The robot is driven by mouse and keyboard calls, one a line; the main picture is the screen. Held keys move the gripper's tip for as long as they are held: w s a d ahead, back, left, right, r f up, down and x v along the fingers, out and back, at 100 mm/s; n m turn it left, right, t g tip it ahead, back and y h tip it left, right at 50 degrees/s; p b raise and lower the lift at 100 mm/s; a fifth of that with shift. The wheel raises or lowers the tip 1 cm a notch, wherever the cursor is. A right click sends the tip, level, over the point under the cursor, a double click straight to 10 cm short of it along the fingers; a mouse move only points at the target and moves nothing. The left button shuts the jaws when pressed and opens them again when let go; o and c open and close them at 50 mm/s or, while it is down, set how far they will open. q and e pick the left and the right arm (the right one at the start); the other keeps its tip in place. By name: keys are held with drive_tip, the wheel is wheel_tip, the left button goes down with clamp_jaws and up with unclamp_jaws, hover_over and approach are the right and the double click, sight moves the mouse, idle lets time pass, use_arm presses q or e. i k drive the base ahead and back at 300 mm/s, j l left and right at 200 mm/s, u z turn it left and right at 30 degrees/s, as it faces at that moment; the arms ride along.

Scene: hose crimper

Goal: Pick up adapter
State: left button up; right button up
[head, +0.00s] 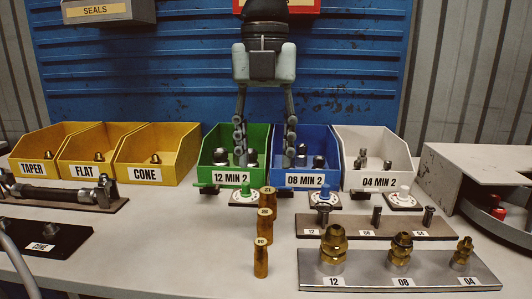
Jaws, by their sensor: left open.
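Three brass adapters stand upright on a grey metal tray (385,270) at the front right. The largest adapter (333,245) is at label 12, a middle-sized adapter (401,248) at label 08, and the smallest adapter (462,251) at label 04. My left gripper (265,155) hangs down at top centre, its two fingers spread apart with nothing between them. Its fingertips appear in front of the green and blue bins, behind and left of the adapters in the picture. My right gripper is not in view.
Yellow bins (150,152), a green bin (232,178), a blue bin (305,178) and a white bin (378,178) line the back. Three brass cylinders (264,228) stand left of a brown pin board (375,226). A grey machine (480,185) is at right. The bench's front left centre is clear.

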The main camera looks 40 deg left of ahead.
sight(399, 255)
drive_tip(key=i+l+u, duration=0.15)
drive_tip(key=l, duration=0.2)
drive_tip(key=i+l+u, duration=0.15)
drive_tip(key=l, duration=0.25)
drive_tip(key=i+l+u, duration=0.15)
drive_tip(key=l, duration=0.25)
drive_tip(key=l+u, duration=0.15)
drive_tip(key=l, duration=0.25)
